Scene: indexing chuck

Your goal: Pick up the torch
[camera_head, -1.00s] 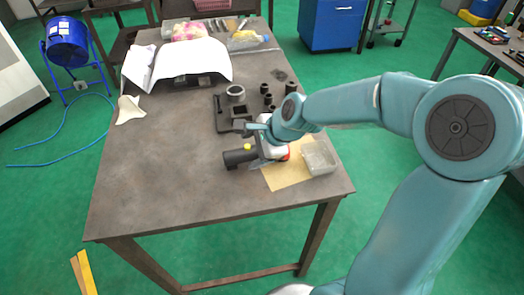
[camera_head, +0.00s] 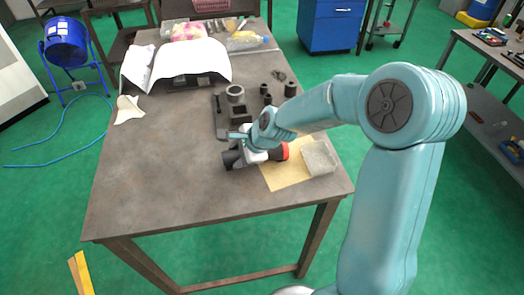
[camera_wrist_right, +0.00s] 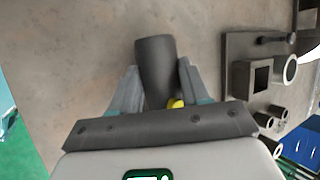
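The torch (camera_head: 231,160) lies on the bench, its dark barrel end to the left and its red head end to the right. In the right wrist view the dark barrel (camera_wrist_right: 155,70) lies between my fingers, with a yellow button beside it. My right gripper (camera_head: 244,150) is down over the torch's middle and hides part of it. In the wrist view my right gripper (camera_wrist_right: 157,75) has one finger on each side of the barrel, with narrow gaps showing, so it looks open around it. My left gripper is not in view.
A tan sheet (camera_head: 285,178) and a clear tray (camera_head: 319,158) lie right of the torch. A dark fixture plate (camera_head: 221,118), a ring (camera_head: 236,93) and small dark cylinders stand behind it. The bench (camera_head: 150,180) is clear to the left and front.

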